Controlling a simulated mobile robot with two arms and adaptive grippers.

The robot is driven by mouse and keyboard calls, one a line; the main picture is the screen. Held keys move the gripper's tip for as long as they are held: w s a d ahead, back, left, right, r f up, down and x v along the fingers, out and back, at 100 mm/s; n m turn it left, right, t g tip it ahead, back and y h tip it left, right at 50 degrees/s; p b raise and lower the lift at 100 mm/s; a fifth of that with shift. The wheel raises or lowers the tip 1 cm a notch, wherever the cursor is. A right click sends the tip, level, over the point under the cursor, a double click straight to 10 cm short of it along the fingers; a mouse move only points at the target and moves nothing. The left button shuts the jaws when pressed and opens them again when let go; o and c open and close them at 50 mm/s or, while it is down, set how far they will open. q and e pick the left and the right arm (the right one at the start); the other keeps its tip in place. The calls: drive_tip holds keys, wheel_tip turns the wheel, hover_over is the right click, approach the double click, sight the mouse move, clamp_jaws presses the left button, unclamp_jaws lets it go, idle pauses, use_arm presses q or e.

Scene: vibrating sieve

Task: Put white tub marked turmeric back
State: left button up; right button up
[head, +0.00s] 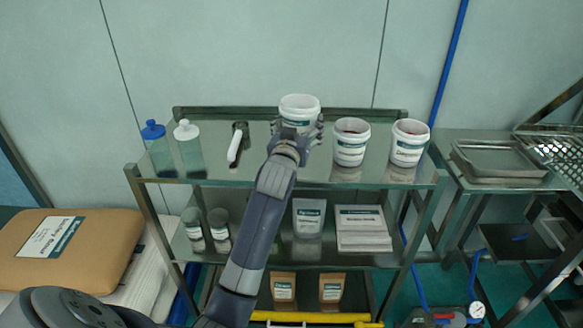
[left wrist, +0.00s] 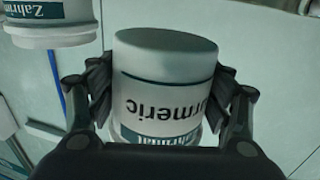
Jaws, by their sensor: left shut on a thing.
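The white tub marked turmeric (head: 300,106) is at the top shelf of the steel rack (head: 270,176) in the head view, left of two other white tubs. In the left wrist view the turmeric tub (left wrist: 168,85) shows upside down, with its label readable in part. My left gripper (head: 298,132) is shut on it, with one finger on each side (left wrist: 160,100). The tub looks upright. I cannot tell whether its base touches the shelf, because the gripper hides it. My right gripper is not in view.
Two white tubs (head: 351,142) (head: 408,142) stand right of the held tub. A scoop-like tool (head: 236,145), a white-capped bottle (head: 188,148) and a blue-capped bottle (head: 157,148) stand to the left. Lower shelves hold jars, pouches and boxes. A side table (head: 470,185) carries trays.

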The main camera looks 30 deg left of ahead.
use_arm(q)
drive_tip(key=a, duration=0.1)
drive_tip(key=w+a, duration=0.1)
drive_tip(key=a+r, duration=0.1)
drive_tip(key=shift+w+r+n+y+b, duration=0.1)
drive_tip(key=shift+w+n+y+b, duration=0.2)
drive_tip(key=shift+b, duration=0.05)
drive_tip(key=shift+w+a+r, duration=0.1)
drive_tip(key=shift+w+a, duration=0.05)
drive_tip(key=shift+a, duration=0.15)
wheel_tip(320, 180, down, 5)
drive_tip(key=shift+a+f, duration=0.1)
drive_tip(key=shift+f, duration=0.05)
wheel_tip(320, 180, down, 4)
drive_tip(key=shift+r, duration=0.1)
drive_tip(key=shift+f, duration=0.25)
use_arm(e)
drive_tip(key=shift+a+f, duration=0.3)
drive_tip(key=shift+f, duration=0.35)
use_arm(q)
drive_tip(key=shift+f, duration=0.15)
drive_tip(key=o, duration=1.3)
drive_tip(key=shift+c, duration=0.2)
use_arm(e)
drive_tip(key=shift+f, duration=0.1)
